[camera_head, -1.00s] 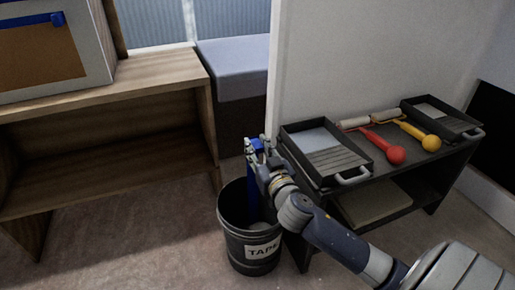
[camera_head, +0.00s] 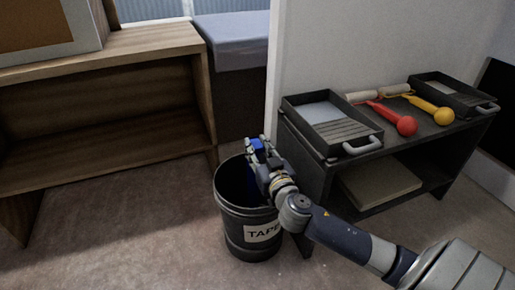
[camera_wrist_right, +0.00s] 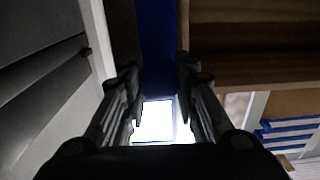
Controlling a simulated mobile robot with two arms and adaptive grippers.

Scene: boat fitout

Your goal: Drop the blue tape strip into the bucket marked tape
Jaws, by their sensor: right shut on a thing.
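The black bucket marked TAPE (camera_head: 248,238) stands upright on the floor, its mouth open. My right gripper (camera_head: 258,150) is over the bucket's right rim and mouth. It is shut on the blue tape strip (camera_head: 257,145), which hangs down toward the bucket's mouth. Its lower end is hard to make out against the dark inside. In the right wrist view the blue strip (camera_wrist_right: 158,45) runs away from between the two fingers of my gripper (camera_wrist_right: 160,85). The bucket's inside is mostly dark. My left gripper is not in view.
A wooden bench (camera_head: 110,50) stands left of the bucket. A dark low table (camera_head: 440,130) at the right holds black trays (camera_head: 330,125), a red tool (camera_head: 405,125) and a yellow tool (camera_head: 442,116). A white panel (camera_head: 370,45) rises behind. Floor at front left is clear.

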